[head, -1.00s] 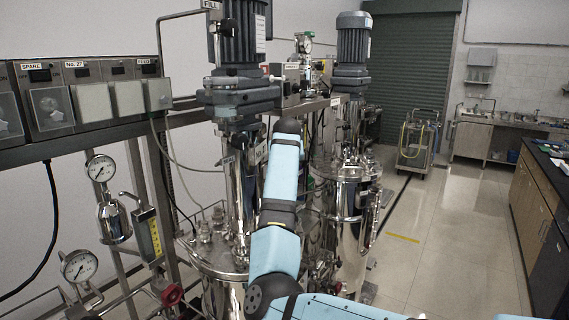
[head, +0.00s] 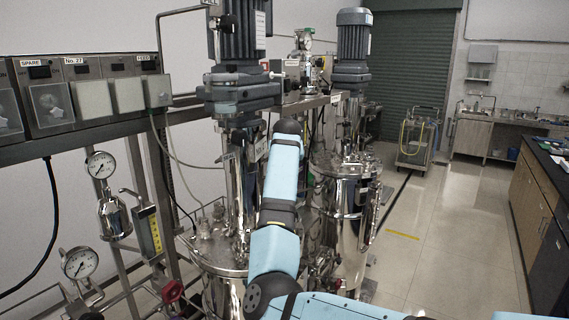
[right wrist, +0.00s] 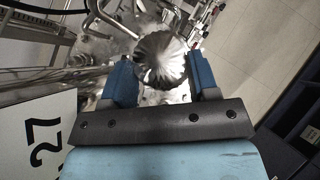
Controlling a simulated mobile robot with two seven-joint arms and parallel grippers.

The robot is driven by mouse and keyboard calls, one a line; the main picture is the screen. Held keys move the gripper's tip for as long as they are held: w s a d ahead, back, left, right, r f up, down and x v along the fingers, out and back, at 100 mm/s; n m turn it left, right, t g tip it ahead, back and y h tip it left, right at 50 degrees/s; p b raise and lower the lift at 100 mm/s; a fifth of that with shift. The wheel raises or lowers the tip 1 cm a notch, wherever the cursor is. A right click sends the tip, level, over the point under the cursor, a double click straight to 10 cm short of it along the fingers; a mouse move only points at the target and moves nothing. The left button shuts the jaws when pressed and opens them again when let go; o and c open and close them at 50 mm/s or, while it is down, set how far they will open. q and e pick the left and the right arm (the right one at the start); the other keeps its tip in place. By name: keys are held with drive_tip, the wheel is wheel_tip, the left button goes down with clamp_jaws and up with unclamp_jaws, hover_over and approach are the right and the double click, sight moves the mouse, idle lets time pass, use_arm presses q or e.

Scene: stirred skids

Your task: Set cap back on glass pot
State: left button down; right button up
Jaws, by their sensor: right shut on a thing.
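A round, ribbed, shiny metal cap (right wrist: 160,62) sits between the two blue fingers of my right gripper (right wrist: 160,78) in the right wrist view. The gripper is shut on it, with a finger on either side. In the head view my blue right arm rises through the middle, in front of the near steel vessel, and its gripper and the cap are hidden. I cannot make out the glass pot for certain in either view. My left gripper is not in view.
The near steel vessel's lid (head: 215,250) carries fittings beside the arm, below a grey motor (head: 240,45). A second vessel (head: 348,205) stands behind to the right. Gauges (head: 100,165) and a control box rail are at left. A white "27" plate (right wrist: 42,135) is close to the gripper.

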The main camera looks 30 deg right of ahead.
drive_tip(key=shift+f, duration=0.4)
idle(0.5)
drive_tip(key=o, duration=1.1)
drive_tip(key=b+v, duration=0.3)
drive_tip(key=v, duration=1.1)
drive_tip(key=shift+b, duration=0.3)
drive_tip(key=shift+f, duration=0.15)
